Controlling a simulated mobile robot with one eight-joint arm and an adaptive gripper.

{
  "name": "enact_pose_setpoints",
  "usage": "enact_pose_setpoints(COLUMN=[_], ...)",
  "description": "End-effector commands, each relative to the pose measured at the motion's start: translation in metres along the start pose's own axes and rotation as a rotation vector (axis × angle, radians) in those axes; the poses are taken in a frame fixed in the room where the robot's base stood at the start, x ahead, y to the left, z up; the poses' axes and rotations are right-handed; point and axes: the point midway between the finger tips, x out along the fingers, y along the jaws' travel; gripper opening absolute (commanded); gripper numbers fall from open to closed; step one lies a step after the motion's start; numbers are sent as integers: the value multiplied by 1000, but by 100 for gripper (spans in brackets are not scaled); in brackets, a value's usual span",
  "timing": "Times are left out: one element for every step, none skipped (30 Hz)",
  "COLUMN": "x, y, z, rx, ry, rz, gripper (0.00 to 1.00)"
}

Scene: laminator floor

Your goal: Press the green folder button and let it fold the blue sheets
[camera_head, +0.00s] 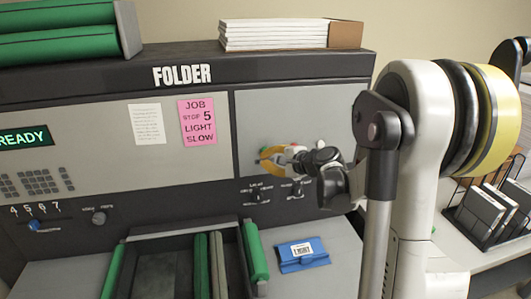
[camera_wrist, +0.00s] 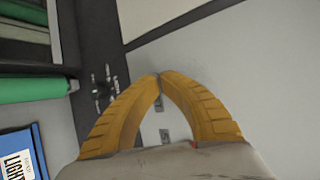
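The folder (camera_head: 305,66) is a large dark and grey machine whose display (camera_head: 25,137) reads READY. My gripper (camera_head: 264,158) is in front of its grey right panel, above two small labelled switches. In the wrist view its yellow fingers (camera_wrist: 159,76) meet at the tips, with nothing seen between them. Small spots of green and red show around the fingers in the head view, but I cannot make out the green button clearly. A flat blue packet (camera_head: 303,254) with a white label lies on the grey ledge at lower right; it also shows in the wrist view (camera_wrist: 39,150).
A pink note (camera_head: 198,121) reads JOB STOP 5 LIGHT SLOW. A blue-tipped selector (camera_head: 35,225) sits under the numbers at left. Green rollers (camera_head: 256,251) flank the feed slot. White sheets (camera_head: 272,34) are stacked on top. A black rack (camera_head: 484,220) stands at right.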

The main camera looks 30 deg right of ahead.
Motion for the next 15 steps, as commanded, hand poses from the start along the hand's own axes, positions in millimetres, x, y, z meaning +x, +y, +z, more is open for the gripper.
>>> enact_pose_setpoints(x=[2,3,4,5,5,5,5,5,5,5,5,5,5,5,5], y=[0,-1,-1,-2,-2,-2,-2,-3,-3,-3,-3,-3,-3,-3,-3], z=[-1,-1,-2,-2,-3,-3,-3,-3,-3,-3,-3,-3,-3,-3,-3], rx=[0,0,0,0,0,0,0,0,0,0,0,0,0,0,0], ry=[0,0,0,0,0,0,0,0,0,0,0,0,0,0,0], rz=[0,0,0,0,0,0,0,0,0,0,0,0,0,0,0], gripper=[0,0,0,0,0,0,0,0,0,0,0,0,0,0,0])
